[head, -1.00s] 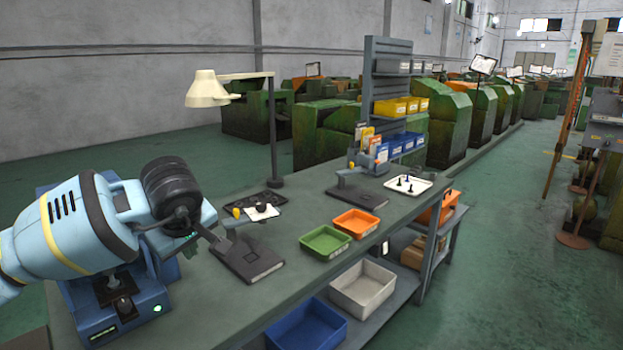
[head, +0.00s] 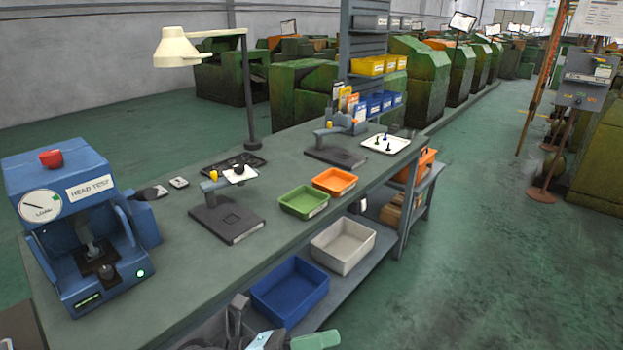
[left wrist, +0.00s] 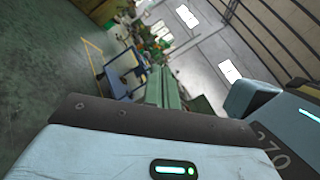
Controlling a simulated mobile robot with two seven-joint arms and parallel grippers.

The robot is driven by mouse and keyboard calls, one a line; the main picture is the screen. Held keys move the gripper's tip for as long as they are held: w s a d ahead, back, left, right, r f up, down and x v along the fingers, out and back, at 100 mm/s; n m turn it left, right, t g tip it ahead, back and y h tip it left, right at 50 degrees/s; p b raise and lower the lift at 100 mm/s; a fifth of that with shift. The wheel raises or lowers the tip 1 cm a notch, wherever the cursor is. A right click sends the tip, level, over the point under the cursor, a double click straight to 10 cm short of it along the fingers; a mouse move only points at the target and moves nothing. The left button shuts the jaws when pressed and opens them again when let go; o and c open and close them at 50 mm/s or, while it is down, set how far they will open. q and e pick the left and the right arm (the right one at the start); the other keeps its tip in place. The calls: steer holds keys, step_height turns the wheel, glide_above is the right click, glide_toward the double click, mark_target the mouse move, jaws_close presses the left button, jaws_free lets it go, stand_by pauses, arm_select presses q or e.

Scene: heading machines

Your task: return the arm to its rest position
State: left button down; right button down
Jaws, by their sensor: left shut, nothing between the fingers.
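My left gripper (head: 240,318) shows at the bottom edge of the head view, in front of the workbench and beside the lower shelf. It is shut and empty, and the picture edge cuts off part of it. Light blue parts of my own body fill the lower part of the left wrist view, and no fingers show there. My right gripper is not in view.
The grey workbench (head: 176,262) carries a blue head tester (head: 75,225), a green tray (head: 303,202), an orange tray (head: 335,181) and a lamp (head: 180,48). A blue bin (head: 290,290) and a white bin (head: 342,246) stand on the lower shelf.

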arm_select(q)
steer(key=s+a+f+n+t+y, duration=0.1)
steer(key=a+f+n+t+y, duration=0.6)
steer(key=n, duration=0.7)
steer(key=s+a+f+n+t+y, duration=0.1)
steer(key=a+f+n+t+y, duration=0.6)
steer(key=n, duration=0.7)
steer(key=s+a+f+n+g+y, duration=0.2)
steer(key=s+f+n, duration=0.4)
steer(key=s+f, duration=0.3)
steer(key=s+a+f+n+g+y, duration=0.1)
steer(key=s+a+f+n+g, duration=0.4)
steer(key=s+f, duration=0.3)
steer(key=shift+s+a+f+n+g+y, duration=0.3)
steer(key=shift+s+f+n+g+y, duration=0.1)
steer(key=shift+s+n+g, duration=0.4)
